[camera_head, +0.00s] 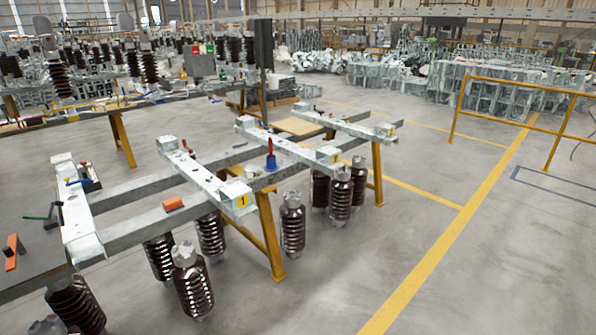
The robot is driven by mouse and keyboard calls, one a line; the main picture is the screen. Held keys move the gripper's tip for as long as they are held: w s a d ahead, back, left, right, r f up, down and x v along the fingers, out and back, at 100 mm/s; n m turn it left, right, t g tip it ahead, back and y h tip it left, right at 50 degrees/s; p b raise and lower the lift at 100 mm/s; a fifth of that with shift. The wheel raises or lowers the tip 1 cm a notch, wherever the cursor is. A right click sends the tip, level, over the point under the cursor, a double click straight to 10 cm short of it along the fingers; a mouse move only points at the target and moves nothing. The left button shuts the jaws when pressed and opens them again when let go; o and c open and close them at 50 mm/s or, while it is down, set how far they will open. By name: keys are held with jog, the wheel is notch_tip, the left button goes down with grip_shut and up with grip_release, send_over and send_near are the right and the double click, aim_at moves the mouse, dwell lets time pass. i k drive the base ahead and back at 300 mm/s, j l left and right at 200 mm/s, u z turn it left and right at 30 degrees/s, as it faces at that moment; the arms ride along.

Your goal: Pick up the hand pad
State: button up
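A small orange block (173,204) lies on the grey beam of the near frame, and it may be the hand pad. Another orange item (11,251), longer and dark at one end, lies on the dark surface at the left edge. I cannot tell for certain which of the two is the hand pad. Both are uncovered and nothing touches them from above. My gripper is not in view.
The steel frame (150,223) stands on yellow trestle legs (268,232), with brown insulators (292,225) below it. A blue bottle with a red top (271,160) and green-handled tools (45,216) lie nearby. A yellow railing (520,90) stands right. Open floor (470,260) lies front right.

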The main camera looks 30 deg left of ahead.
aim_at(169, 206)
jog(key=u, duration=1.8)
jog(key=i+l, duration=0.25)
jog(key=i, duration=0.25)
jog(key=i+l, duration=0.25)
jog(key=i, duration=0.25)
jog(key=i+l, duration=0.25)
jog(key=i, duration=0.2)
jog(key=i+l, duration=0.25)
jog(key=i, duration=0.25)
jog(key=i+l, duration=0.25)
jog(key=i, duration=0.25)
